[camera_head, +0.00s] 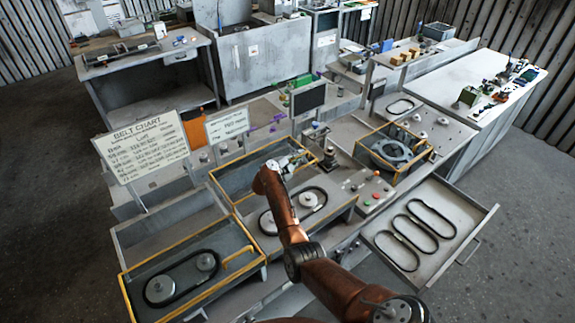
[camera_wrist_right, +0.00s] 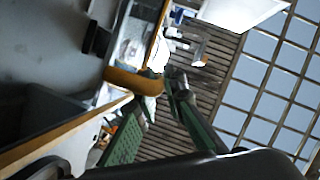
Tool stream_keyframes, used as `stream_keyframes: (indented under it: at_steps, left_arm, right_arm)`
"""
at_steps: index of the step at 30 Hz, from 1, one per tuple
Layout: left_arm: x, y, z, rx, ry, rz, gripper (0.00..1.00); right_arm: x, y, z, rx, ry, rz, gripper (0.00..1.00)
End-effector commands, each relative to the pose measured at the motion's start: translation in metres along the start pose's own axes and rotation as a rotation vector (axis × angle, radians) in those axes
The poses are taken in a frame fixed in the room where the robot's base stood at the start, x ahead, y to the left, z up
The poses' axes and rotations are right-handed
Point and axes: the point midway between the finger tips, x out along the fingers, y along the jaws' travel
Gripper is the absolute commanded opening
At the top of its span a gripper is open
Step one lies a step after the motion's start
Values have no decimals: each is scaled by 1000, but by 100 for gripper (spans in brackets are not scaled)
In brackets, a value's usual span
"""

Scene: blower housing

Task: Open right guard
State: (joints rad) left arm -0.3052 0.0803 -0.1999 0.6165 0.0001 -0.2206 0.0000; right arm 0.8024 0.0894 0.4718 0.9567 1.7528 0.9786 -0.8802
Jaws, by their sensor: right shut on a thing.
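The right guard (camera_head: 248,160) is a yellow-edged frame on the middle belt station. It stands raised behind two pulleys and a black belt (camera_head: 294,209), which lie uncovered on the grey deck. My right gripper (camera_head: 297,160) is at the guard's upper right edge, shut on its handle. In the right wrist view, the orange-yellow handle (camera_wrist_right: 133,80) lies at the gripper's fingers. My arm covers part of the station. The left guard (camera_head: 236,257) is lowered over the left belt and pulleys. My left gripper is not in view.
An open drawer (camera_head: 459,208) with several belts juts out at the right. A yellow-framed box (camera_head: 418,164) holds a round grey housing (camera_head: 391,151). The belt chart sign (camera_head: 143,146) stands at the left. Floor is clear at the lower left and right.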

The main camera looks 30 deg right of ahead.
Motion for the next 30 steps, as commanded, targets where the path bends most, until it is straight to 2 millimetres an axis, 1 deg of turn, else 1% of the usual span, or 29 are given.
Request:
stream_keyframes:
  at_steps: [1,4,14,15,18,24,26,30]
  left_arm:
    - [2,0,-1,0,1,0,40]
    - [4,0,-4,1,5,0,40]
    - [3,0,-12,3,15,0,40]
    - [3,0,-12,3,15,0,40]
    - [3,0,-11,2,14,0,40]
    - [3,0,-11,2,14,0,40]
    - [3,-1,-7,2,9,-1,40]
    - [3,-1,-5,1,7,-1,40]
  right_arm:
    - [4,4,0,0,1,8,0]
    - [9,5,-3,2,7,12,0]
    - [10,2,-3,4,7,9,0]
    - [9,2,-3,4,6,8,10]
    - [9,1,-3,4,7,7,17]
    - [10,2,-5,3,9,9,17]
    - [10,2,-5,3,10,9,17]
    - [4,3,-4,3,10,9,17]
